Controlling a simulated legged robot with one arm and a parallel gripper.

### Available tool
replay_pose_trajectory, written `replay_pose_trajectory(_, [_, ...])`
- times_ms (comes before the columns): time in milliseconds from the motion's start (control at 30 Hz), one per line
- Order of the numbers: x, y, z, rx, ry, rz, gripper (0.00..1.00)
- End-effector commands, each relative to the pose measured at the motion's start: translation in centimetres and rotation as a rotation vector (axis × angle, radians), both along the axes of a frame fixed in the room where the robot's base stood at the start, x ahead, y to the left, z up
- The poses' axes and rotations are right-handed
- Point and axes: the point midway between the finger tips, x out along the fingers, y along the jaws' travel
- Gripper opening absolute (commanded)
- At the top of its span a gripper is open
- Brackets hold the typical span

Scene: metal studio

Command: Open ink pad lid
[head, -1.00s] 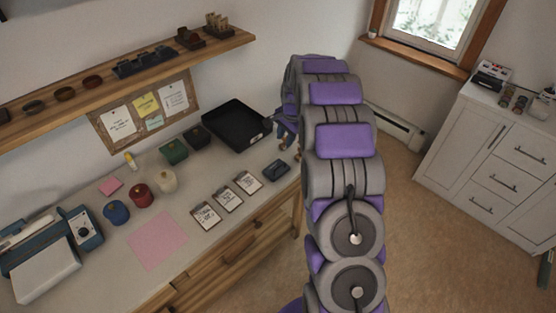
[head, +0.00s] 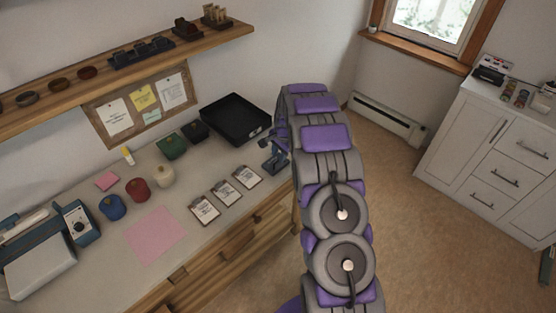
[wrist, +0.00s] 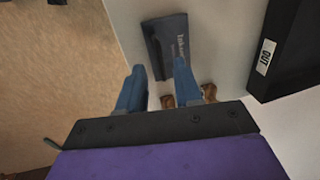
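The ink pad is a small dark blue case with pale "Ink" lettering. In the wrist view the ink pad (wrist: 172,42) lies on the pale desk just beyond my fingertips. My gripper (wrist: 159,66) has its two blue fingers spread apart, with the near end of the case between or just past the tips; contact cannot be told. In the head view the ink pad (head: 270,166) is at the desk's right front, below my gripper (head: 279,145) and partly covered by it. Whether its lid is raised cannot be told.
A black tray (head: 237,119) stands behind the pad. Its "OUT" label (wrist: 265,57) shows in the wrist view. Two wooden pieces (wrist: 209,92) lie near my right finger. Several clipboards (head: 226,193) lie to the left. The desk's front edge is close.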

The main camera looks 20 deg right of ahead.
Motion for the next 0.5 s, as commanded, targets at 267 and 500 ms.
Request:
replay_pose_trajectory(267, [0.5,0.3,-3.1,0.002,0.002,0.000,0.34])
replay_pose_trajectory(500, [0.6,0.2,-3.1,0.001,0.000,-0.001,0.34])
